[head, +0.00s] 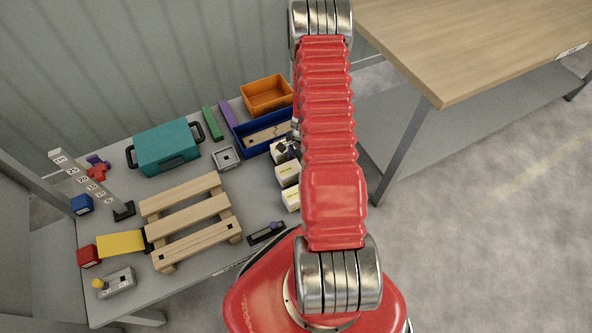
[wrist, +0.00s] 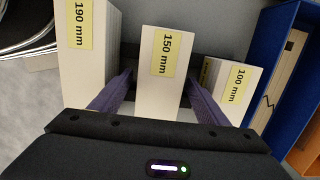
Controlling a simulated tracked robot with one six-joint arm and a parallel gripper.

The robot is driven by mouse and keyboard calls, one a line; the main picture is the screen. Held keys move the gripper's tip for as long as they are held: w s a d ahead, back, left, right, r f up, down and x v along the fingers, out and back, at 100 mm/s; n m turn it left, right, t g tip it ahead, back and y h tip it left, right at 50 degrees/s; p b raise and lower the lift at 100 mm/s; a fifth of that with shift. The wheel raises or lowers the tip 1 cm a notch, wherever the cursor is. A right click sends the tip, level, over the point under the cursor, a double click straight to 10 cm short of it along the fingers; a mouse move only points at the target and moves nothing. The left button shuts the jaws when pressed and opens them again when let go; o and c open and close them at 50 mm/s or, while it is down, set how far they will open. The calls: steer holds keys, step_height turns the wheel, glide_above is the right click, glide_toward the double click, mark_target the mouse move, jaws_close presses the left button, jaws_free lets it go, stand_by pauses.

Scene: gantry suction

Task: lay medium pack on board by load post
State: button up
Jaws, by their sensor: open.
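In the wrist view, my gripper (wrist: 157,78) is open, with one dark purple finger on each side of a white pack labelled 150 mm (wrist: 161,95). The pack stands between a larger 190 mm pack (wrist: 85,60) on the left and a 100 mm pack (wrist: 232,92) on the right. Whether the fingers touch the pack, I cannot tell. In the head view, white packs (head: 288,175) stand beside my arm, which partly hides them. A yellow board (head: 121,243) lies at the front left. A marked grey post (head: 88,181) with a red slider stands behind it.
A slatted wooden pallet (head: 190,217) takes the table's middle. A teal case (head: 167,148), orange bin (head: 266,94) and blue bin (head: 241,138) stand behind. Red (head: 88,256) and blue (head: 82,204) blocks sit at the left. A wooden table (head: 480,45) stands at right.

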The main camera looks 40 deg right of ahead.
steer(key=shift+c, duration=0.4)
steer(key=c, duration=1.3)
